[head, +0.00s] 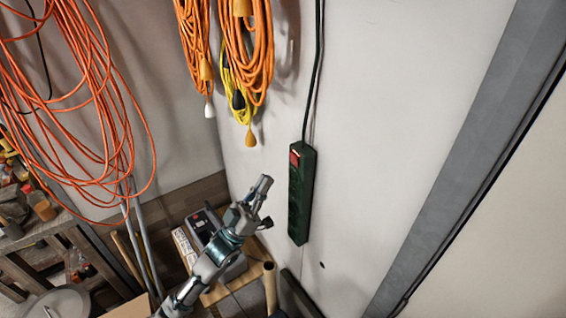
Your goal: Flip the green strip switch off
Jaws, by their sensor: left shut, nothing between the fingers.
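The green power strip (301,200) is fixed upright on the white wall, with a dark cord running up from its top. Its red switch (295,158) is near the upper end; I cannot tell its on or off position. My left gripper (267,184) is shut and empty, just left of the strip and a little below the switch, apart from it in the picture. My right gripper is not in view.
Orange extension cords (245,50) hang on the wall above, and a large orange coil (75,110) hangs at left. A grey case (222,260) and a wooden shelf (50,225) are below. The wall right of the strip is clear up to a grey beam (470,150).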

